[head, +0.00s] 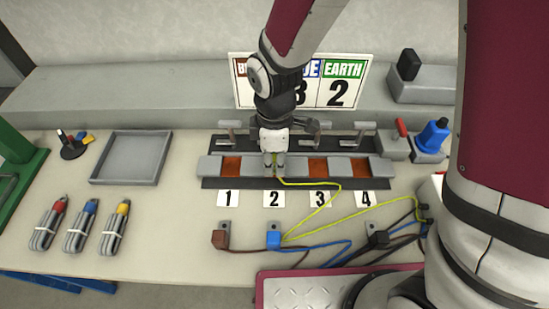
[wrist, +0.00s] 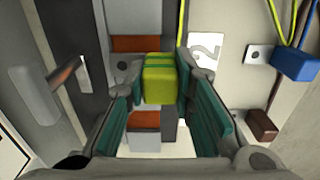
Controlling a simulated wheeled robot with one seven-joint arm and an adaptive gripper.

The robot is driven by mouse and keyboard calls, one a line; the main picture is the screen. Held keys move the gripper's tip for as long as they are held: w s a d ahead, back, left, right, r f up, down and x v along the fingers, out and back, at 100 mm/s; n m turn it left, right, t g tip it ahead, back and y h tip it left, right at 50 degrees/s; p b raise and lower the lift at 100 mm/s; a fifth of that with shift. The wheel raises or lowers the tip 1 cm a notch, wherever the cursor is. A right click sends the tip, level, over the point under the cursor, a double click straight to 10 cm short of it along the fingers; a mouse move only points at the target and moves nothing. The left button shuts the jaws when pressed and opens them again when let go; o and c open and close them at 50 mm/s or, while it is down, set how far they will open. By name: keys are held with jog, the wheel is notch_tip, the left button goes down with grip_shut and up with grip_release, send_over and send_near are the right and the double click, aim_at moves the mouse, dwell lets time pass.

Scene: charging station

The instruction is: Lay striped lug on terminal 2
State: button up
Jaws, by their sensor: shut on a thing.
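My gripper (head: 274,170) is over the terminal rail (head: 208,167), above number card 2 (head: 274,199). It is shut on the striped lug, a yellow block with green bands, clear in the wrist view (wrist: 159,85) between my fingers (wrist: 160,92). A yellow wire (head: 316,184) trails from it to the right. The lug and my fingers cover terminal 2. Orange pads show on either side, at terminal 3 (wrist: 136,44) and terminal 1 (wrist: 145,118). I cannot tell whether the lug touches the terminal.
Brown (head: 220,239), blue (head: 274,239) and black (head: 378,239) lugs lie in front of the rail. Clamp levers (head: 361,132) stand behind it. A partly hidden sign (head: 338,82) reads EARTH 2.

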aim_at(274, 168)
jog(key=shift+f+b, duration=0.95)
jog(key=shift+f, duration=0.6)
jog(key=o, duration=1.1)
jog(key=shift+r, duration=0.15)
notch_tip(274, 168, up, 12)
jog(key=shift+f, duration=0.1)
jog(key=s+d+r+m+t+p, duration=0.1)
jog(key=s+d+r+m, duration=0.4)
jog(key=d+r+m, duration=0.1)
jog(key=s+d+r+m+t+p, duration=0.1)
jog(key=s+d+r+m+p, duration=0.1)
jog(key=s+d+r+m, duration=0.3)
jog(key=s+d+r+m+t+p, duration=0.2)
jog(key=s+d+r+m, duration=0.3)
jog(key=d+r+m, duration=0.1)
jog(key=shift+s+d+r+m, duration=0.3)
jog(key=shift+s+d+r, duration=0.05)
jog(key=shift+d+r, duration=0.35)
